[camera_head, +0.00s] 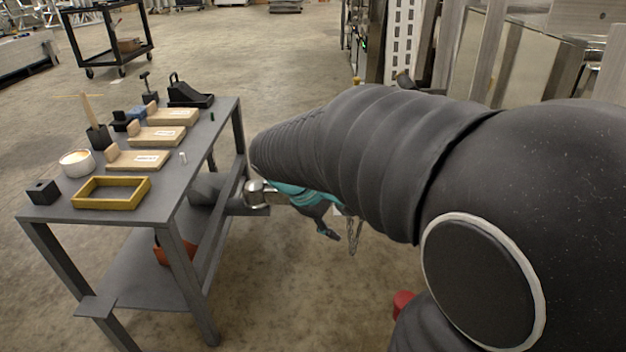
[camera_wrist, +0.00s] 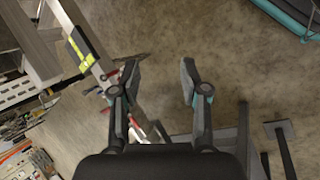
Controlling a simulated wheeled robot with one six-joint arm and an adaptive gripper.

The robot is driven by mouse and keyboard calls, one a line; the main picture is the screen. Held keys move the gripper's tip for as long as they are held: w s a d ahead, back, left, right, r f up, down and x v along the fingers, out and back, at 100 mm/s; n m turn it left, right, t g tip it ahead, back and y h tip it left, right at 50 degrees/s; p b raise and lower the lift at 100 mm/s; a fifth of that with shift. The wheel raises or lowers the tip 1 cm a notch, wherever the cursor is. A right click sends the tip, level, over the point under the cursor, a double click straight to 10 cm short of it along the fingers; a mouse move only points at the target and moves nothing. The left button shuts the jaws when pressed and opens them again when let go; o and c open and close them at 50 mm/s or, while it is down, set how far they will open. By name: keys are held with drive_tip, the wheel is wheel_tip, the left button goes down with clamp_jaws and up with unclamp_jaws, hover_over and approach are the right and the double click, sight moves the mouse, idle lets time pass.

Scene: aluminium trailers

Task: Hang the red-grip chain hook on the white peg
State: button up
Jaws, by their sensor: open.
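My gripper (camera_head: 328,232) is partly hidden behind my arm in the head view, to the right of the grey table. In the wrist view my gripper (camera_wrist: 160,78) is open, with bare floor between its fingers. A metal chain (camera_head: 352,236) hangs just right of the gripper in the head view; its upper end is behind my arm. Small red parts (camera_wrist: 134,122) show beside and behind the left finger in the wrist view, near a pale bar. They may belong to the red-grip hook, but I cannot tell which. I cannot make out the white peg with certainty.
Racks and metal frames stand behind my arm. A black cart (camera_head: 112,45) stands far back. Floor between is open.

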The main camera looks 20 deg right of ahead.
drive_tip(key=w+d+f+n+t+h+b, duration=0.1)
drive_tip(key=w+d+f+n+h, duration=0.3)
drive_tip(key=w+f, duration=0.4)
drive_tip(key=w+d+f+n+t+h, duration=0.15)
drive_tip(key=w+f+n+h, duration=0.35)
drive_tip(key=w, duration=0.5)
drive_tip(key=w+d+f+n+t+h+b, duration=0.1)
drive_tip(key=w+d+f+n+h, duration=0.1)
drive_tip(key=w+d+f+n, duration=0.4)
drive_tip(key=shift+g, duration=0.25)
drive_tip(key=w+d, duration=0.1)
drive_tip(key=w+d+f, duration=0.1)
drive_tip(key=d, duration=0.1)
drive_tip(key=w+d+f+p, duration=0.1)
drive_tip(key=w+d, duration=0.1)
drive_tip(key=shift+d, duration=0.2)
drive_tip(key=shift+w+d+p, duration=0.2)
drive_tip(key=shift+d+p, duration=0.1)
drive_tip(key=shift+d, duration=2.4)
clamp_jaws()
